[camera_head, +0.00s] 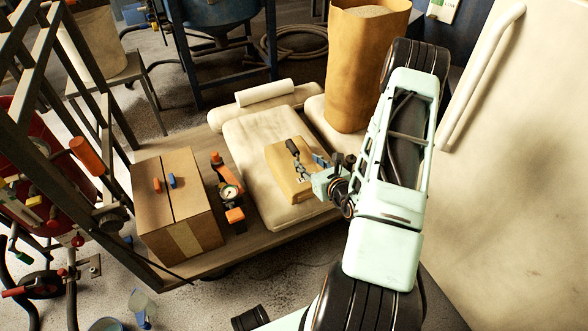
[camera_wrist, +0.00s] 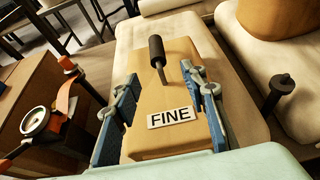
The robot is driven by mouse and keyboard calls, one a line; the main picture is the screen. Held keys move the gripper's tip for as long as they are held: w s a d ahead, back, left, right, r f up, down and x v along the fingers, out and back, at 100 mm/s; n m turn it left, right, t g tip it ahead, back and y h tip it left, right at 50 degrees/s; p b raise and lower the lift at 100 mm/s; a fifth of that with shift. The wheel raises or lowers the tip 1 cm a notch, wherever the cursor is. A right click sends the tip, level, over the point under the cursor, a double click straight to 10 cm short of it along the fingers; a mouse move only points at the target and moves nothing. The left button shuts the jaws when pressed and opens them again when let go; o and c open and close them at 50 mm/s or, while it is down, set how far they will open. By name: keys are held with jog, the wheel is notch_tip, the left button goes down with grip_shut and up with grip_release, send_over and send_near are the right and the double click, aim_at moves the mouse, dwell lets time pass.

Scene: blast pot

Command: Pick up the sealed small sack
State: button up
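The small sack (camera_wrist: 160,90) is a tan block-like bag with a white FINE label, lying on a large cream sack (camera_head: 247,157) on the cart. It also shows in the head view (camera_head: 283,162), partly covered by my gripper. My gripper (camera_wrist: 163,100) is open over it, its blue fingers spread toward the sack's left and right sides. A dark cylinder on a thin stem shows in front of the sack's upper part.
A cardboard box (camera_head: 178,215) and an orange gauge fitting (camera_head: 231,192) stand left on the wooden cart. A tall brown paper sack (camera_head: 362,65) stands behind right. A white rolled piece (camera_head: 264,92) lies at the back. A pale panel (camera_head: 520,200) rises at right.

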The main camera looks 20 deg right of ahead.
aim_at(298, 155)
jog(key=b+x, duration=0.1)
jog(key=x, duration=0.3)
jog(key=b+x, duration=0.1)
jog(key=x, duration=0.4)
jog(key=shift+s+a+f+b, duration=0.1)
jog(key=shift+a+f+b, duration=0.1)
jog(key=shift+b, duration=0.2)
jog(key=shift+c, duration=0.5)
grip_shut()
jog(key=shift+r, duration=0.35)
